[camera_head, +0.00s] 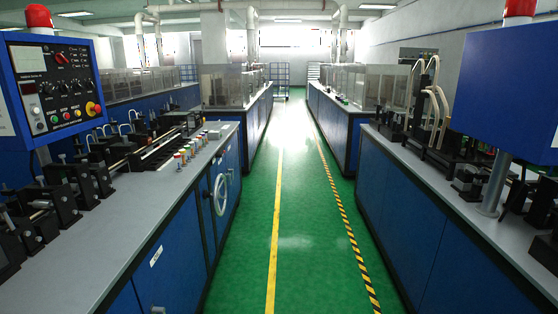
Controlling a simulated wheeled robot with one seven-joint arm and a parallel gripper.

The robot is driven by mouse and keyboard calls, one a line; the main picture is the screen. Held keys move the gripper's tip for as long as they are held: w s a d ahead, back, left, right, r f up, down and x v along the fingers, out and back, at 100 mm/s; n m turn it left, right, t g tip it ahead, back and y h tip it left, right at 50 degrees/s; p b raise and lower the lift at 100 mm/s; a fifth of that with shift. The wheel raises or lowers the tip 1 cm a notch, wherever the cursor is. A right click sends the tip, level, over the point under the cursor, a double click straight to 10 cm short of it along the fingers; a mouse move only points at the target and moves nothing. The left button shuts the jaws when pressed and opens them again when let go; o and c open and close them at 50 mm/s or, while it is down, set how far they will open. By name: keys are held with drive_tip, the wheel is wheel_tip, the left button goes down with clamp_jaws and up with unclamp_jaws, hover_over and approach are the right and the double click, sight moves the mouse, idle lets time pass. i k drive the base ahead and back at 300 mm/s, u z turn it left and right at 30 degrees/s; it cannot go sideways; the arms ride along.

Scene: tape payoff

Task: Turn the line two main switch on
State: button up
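A control panel (57,88) in a blue housing hangs at the upper left. Its dark face carries a small display (27,59), several black rotary knobs, a row of coloured push buttons and a red knob on yellow (93,108). Its lettering is too small to read, so I cannot tell which line it belongs to. A second blue box (508,82) stands on a post at the upper right. It shows a plain side with no controls. I cannot pick out the main switch for line two. My gripper is not in view.
A green aisle (245,240) runs clear between two rows of blue machines, with a yellow line and a striped line. The left bench (135,215) has a handwheel (221,194) jutting toward the aisle. The right bench (450,185) carries black fixtures. A rack (279,78) stands far back.

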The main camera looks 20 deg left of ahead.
sight(59, 58)
drive_tip(key=u, duration=0.15)
drive_tip(key=i, duration=1.2)
drive_tip(key=u, duration=0.6)
drive_tip(key=i, duration=1.15)
drive_tip(key=u, duration=1.2)
drive_tip(key=i, duration=1.15)
drive_tip(key=u, duration=0.5)
